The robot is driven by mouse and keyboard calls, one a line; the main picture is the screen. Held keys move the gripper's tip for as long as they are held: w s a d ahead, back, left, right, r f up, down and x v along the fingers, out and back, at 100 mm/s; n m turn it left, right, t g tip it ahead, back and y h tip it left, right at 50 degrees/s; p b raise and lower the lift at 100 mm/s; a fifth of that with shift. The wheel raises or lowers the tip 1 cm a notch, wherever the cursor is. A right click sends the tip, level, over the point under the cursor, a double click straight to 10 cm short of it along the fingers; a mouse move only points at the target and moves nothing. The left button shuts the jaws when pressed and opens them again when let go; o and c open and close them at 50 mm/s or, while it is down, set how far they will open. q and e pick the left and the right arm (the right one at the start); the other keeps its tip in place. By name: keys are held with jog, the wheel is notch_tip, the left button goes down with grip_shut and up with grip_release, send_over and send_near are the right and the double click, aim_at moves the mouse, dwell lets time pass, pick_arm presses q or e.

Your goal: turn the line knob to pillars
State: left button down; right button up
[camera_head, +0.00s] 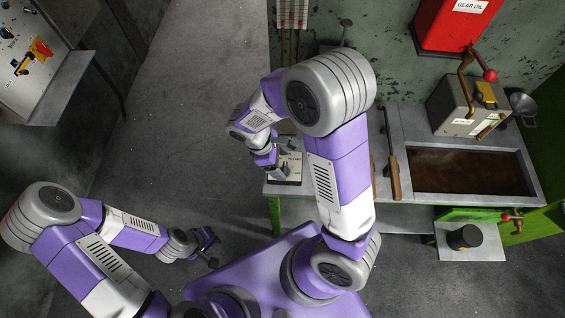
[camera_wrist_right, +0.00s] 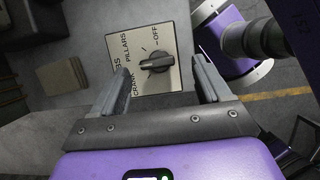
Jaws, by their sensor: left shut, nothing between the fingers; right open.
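The line knob (camera_wrist_right: 155,64) is a dark grey rotary knob on a pale square plate (camera_wrist_right: 177,84) in the right wrist view. The plate reads OFF, PILLARS and CRANK, with another label partly cut by my finger. The knob's grip lies roughly across the picture; which label it points to I cannot tell. My right gripper (camera_wrist_right: 161,68) is open, its fingers on either side of the knob with gaps. In the head view the plate (camera_head: 291,180) is partly hidden by my right gripper (camera_head: 281,170). My left gripper (camera_head: 207,246) is shut and empty, low at the left, away from the knob.
The plate sits at the left end of a bench with a brown-filled trough (camera_head: 470,170) and a wooden-handled tool (camera_head: 394,178). A grey box (camera_head: 458,107) with a crank stands behind the trough. A control panel (camera_head: 35,75) is at upper left. Floor between is clear.

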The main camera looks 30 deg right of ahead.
aim_at(285, 168)
jog(key=f, duration=0.2)
jog(key=shift+w+d+f, duration=0.25)
jog(key=shift+d+f, duration=0.1)
jog(key=shift+d, duration=0.05)
jog(key=shift+s+d+f, duration=0.15)
jog(key=shift+s+f, duration=0.15)
jog(key=shift+s, duration=0.1)
pick_arm(q)
jog(key=shift+w+f, duration=0.3)
jog(key=shift+f, duration=0.1)
pick_arm(e)
jog(key=shift+w, duration=0.1)
jog(key=shift+w, duration=0.1)
jog(key=shift+c, duration=0.2)
jog(key=c, duration=1)
